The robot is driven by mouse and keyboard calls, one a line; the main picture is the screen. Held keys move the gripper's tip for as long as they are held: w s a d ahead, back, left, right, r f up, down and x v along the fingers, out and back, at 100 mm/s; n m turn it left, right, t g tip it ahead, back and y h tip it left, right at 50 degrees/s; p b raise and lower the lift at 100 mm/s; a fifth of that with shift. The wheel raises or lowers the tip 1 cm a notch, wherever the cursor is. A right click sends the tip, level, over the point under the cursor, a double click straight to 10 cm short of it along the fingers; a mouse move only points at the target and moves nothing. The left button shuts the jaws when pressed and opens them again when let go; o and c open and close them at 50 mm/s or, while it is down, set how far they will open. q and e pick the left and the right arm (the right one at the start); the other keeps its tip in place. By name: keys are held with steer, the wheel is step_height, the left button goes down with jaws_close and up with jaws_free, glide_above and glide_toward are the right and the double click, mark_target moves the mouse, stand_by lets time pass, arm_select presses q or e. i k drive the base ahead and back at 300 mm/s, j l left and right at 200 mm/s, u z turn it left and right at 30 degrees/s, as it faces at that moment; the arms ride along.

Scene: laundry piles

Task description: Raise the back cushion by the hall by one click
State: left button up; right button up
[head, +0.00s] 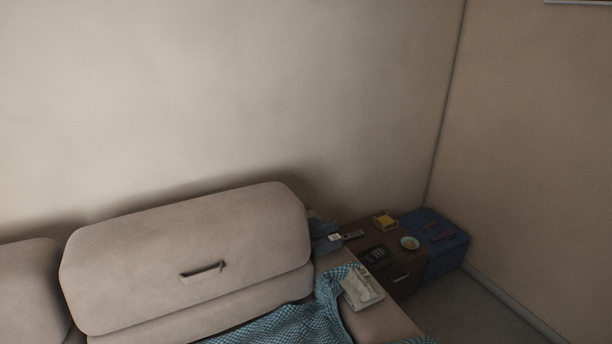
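A beige back cushion (190,252) with a dark pull handle (203,269) on its front face stands tilted at the back of the sofa, in the lower left of the head view. A second back cushion (30,290) shows partly at the left edge. Which of them is by the hall I cannot tell, as no hall is in view. Neither of my grippers is in view.
A teal checked cloth (290,325) lies on the seat and up to the armrest (385,322), where a pale booklet-like item (360,288) lies. A dark side table (405,275) with small items and a blue case (440,240) stand in the corner. Walls close off the back and right.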

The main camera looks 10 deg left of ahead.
mark_target(117, 273)
steer(key=u, duration=1.2)
